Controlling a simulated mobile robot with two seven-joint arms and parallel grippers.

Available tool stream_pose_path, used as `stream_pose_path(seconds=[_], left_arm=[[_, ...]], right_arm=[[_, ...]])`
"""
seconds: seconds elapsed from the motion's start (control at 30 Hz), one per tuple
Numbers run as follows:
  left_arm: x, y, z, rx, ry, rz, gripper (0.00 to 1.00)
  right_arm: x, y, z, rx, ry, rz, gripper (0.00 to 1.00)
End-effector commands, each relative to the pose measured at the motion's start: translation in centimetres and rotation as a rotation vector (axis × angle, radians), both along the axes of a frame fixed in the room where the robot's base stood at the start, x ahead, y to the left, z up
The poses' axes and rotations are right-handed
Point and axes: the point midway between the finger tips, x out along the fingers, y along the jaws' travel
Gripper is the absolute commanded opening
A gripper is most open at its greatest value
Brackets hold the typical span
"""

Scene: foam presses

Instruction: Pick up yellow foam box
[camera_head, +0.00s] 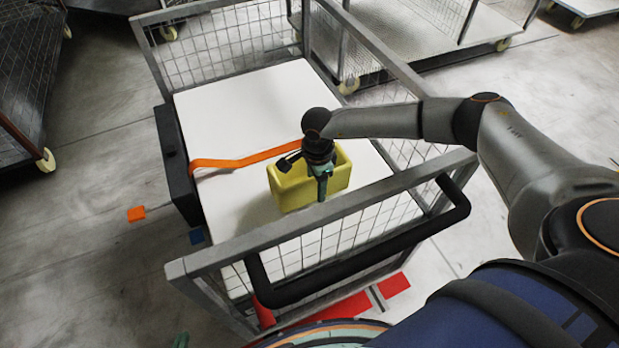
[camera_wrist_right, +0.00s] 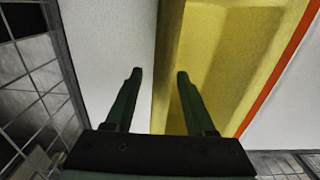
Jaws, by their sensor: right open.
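The yellow foam box (camera_head: 296,190) is an open-topped box standing on the white cart bed, toward the cart's near rail. In the right wrist view its yellow side and interior (camera_wrist_right: 235,55) fill the middle right. My right gripper (camera_head: 322,187) is over the box. In the right wrist view its green fingers (camera_wrist_right: 157,75) are apart with nothing clamped between them. The box's left edge lies between the fingertips; one tip shows against white, the other against yellow. I cannot tell how deep they reach. A small green tip at the bottom left, probably my left gripper (camera_head: 181,340), is barely in view.
The cart has wire mesh sides, a grey near rail (camera_head: 230,250) and a black handle (camera_head: 370,246). An orange strip (camera_head: 235,162) crosses the white bed (camera_head: 240,105) behind the box. Other mesh carts (camera_head: 445,30) stand behind. The bed's far part is clear.

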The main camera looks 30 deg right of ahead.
Motion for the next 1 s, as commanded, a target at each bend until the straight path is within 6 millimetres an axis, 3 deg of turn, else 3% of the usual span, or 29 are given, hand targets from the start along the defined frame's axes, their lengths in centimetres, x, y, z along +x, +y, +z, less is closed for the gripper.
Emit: stream_pose_path(seconds=[0.07,0.53,1.0], left_arm=[[0.03,-0.01,0.02,0.0,-0.001,0.0,0.0],[0.08,0.0,0.07,0.0,-0.002,0.0,0.0],[0.1,-0.01,0.08,-0.001,-0.003,0.0,0.0]], right_arm=[[0.0,0.02,0.02,0.0,0.0,0.0,0.53],[0.01,0.02,0.07,0.0,0.0,0.0,0.0],[0.02,0.02,0.08,0.0,0.0,0.0,0.0]])
